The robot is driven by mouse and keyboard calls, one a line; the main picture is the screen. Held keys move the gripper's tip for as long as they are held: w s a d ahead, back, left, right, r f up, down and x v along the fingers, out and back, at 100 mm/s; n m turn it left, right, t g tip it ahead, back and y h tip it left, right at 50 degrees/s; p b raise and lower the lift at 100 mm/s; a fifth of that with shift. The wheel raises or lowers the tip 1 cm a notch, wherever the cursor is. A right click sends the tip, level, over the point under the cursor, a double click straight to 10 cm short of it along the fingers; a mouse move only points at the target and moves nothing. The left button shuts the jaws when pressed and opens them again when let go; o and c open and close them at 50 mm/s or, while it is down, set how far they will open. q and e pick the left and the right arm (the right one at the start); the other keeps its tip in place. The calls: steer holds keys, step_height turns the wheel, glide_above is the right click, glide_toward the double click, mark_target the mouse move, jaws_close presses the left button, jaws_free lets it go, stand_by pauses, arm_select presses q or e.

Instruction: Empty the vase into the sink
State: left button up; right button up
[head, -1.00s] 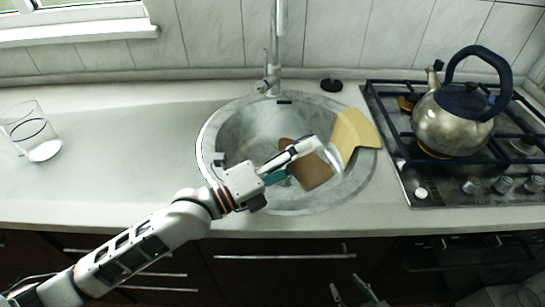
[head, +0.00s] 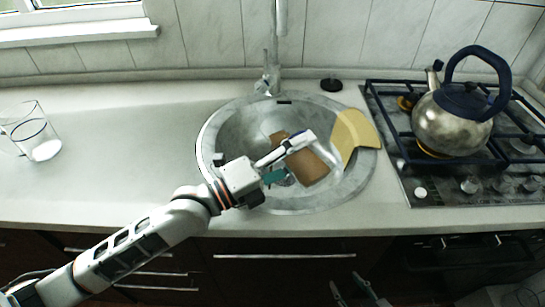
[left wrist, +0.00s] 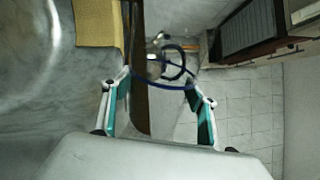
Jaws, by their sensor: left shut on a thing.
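My left gripper (head: 293,157) is over the sink (head: 205,150), shut on what looks like a clear glass vase (head: 337,160). The vase is hard to make out; a pale glassy edge shows right of the fingers, in front of a yellow piece. In the left wrist view the two fingers (left wrist: 160,92) stand apart with see-through glass between them, and a dark blue curved line crosses there. The vase's exact tilt and any contents cannot be told. My right gripper (head: 345,282) is low at the bottom of the head view, fingers apart, with nothing seen between them.
A yellow flat piece (head: 362,128) lies at the sink's right rim, and a brown piece (head: 308,168) shows in the basin. The tap (head: 268,85) stands behind. A clear glass (head: 32,138) is far left; a kettle (head: 450,125) sits on the hob (head: 440,185). The left counter is mostly bare.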

arm_select(q)
steer(key=shift+w+a+n+t+p, duration=0.2)
steer(key=shift+w+n+p, duration=0.15)
steer(key=shift+n, duration=0.6)
steer(key=shift+w+a+n+t+p, duration=0.15)
steer(key=shift+w+n+p, duration=0.2)
steer(key=shift+n, duration=0.6)
stand_by(0.8)
